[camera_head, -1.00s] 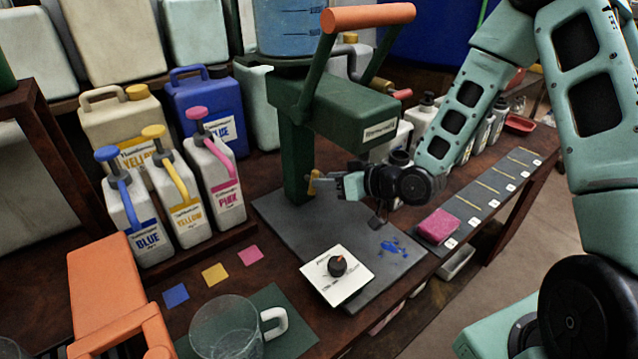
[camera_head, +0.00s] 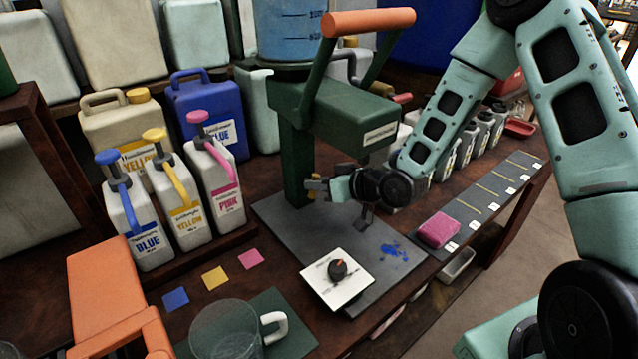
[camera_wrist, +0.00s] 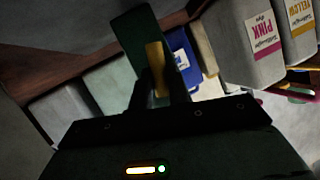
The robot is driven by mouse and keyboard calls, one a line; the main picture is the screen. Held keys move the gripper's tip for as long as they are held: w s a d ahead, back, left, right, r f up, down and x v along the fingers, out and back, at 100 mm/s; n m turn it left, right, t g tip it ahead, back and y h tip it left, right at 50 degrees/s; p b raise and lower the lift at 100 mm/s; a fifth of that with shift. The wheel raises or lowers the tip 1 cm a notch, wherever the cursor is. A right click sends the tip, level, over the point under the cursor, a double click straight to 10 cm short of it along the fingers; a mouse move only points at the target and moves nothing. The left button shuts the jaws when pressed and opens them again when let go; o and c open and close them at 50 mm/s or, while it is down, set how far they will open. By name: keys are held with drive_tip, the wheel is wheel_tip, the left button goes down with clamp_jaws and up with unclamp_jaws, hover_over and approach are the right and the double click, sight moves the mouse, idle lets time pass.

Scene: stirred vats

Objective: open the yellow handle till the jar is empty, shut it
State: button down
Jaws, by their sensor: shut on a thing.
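The yellow handle (camera_head: 313,183) is on the front of the dark green stand post (camera_head: 297,150), low down. It also shows in the wrist view (camera_wrist: 157,68), upright between my two fingers. My gripper (camera_head: 318,189) is shut on the handle, and its fingers partly hide it. The clear jar (camera_head: 290,30) with dark marks stands on top of the stand and holds blue liquid; its top is cut off by the picture edge.
A black knob (camera_head: 337,268) on a white plate, a blue spill (camera_head: 391,250) and a pink sponge (camera_head: 438,228) lie right of the stand. A glass mug (camera_head: 222,330) stands in front. Pump bottles (camera_head: 138,215) stand left. An orange-handled lever (camera_head: 368,20) rises above the stand.

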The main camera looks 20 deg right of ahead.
drive_tip(key=m+y, duration=0.2)
drive_tip(key=shift+d+f+m, duration=0.2)
drive_tip(key=shift+d+m, duration=0.1)
drive_tip(key=shift+m, duration=0.1)
drive_tip(key=m+y, duration=0.1)
drive_tip(key=m, duration=0.1)
drive_tip(key=shift+w+f+m+t+y, duration=0.1)
drive_tip(key=shift+f+m+t+y, duration=0.2)
drive_tip(key=shift+t+y, duration=0.1)
drive_tip(key=m, duration=0.1)
drive_tip(key=m+y+b, duration=0.1)
drive_tip(key=m+t, duration=0.1)
drive_tip(key=shift+d+f+m+y+b, duration=0.15)
drive_tip(key=shift+f+m+y+b, duration=0.15)
drive_tip(key=shift+m+b, duration=0.1)
drive_tip(key=shift+m+t+y+b, duration=0.3)
drive_tip(key=shift+m+t+b, duration=0.4)
drive_tip(key=shift+m, duration=0.8)
drive_tip(key=c, duration=1.3)
unclamp_jaws()
drive_tip(key=shift+c, duration=0.2)
